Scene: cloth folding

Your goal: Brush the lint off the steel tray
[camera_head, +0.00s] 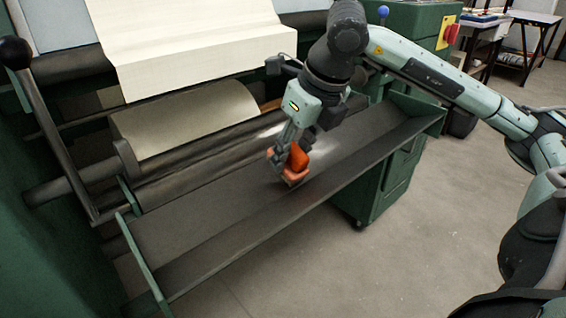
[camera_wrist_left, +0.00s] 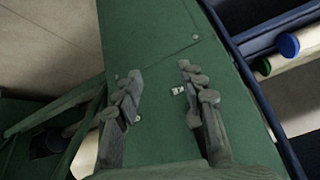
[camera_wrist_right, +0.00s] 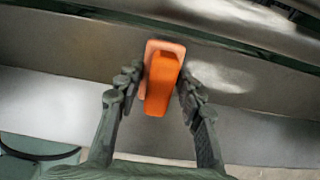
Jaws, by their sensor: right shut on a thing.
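The steel tray (camera_head: 190,222) is a long grey trough along the front of the green machine, with green end plates. My right gripper (camera_head: 284,154) is shut on an orange brush (camera_head: 298,158) and holds it down at the tray, right of the tray's middle. In the right wrist view the brush (camera_wrist_right: 163,84) sits between the fingers, over the grey metal; its bristles are hidden, and I cannot tell whether they touch the tray. I cannot make out any lint. My left gripper (camera_wrist_left: 158,88) is open and empty over a green panel (camera_wrist_left: 160,140) in the left wrist view.
Dark rollers and cream cloth (camera_head: 190,45) lie behind the tray. A black-knobbed lever (camera_head: 14,54) stands at the left. A green cabinet (camera_head: 405,165) with a red switch (camera_head: 452,33) stands at the right. The floor (camera_head: 340,270) in front is clear.

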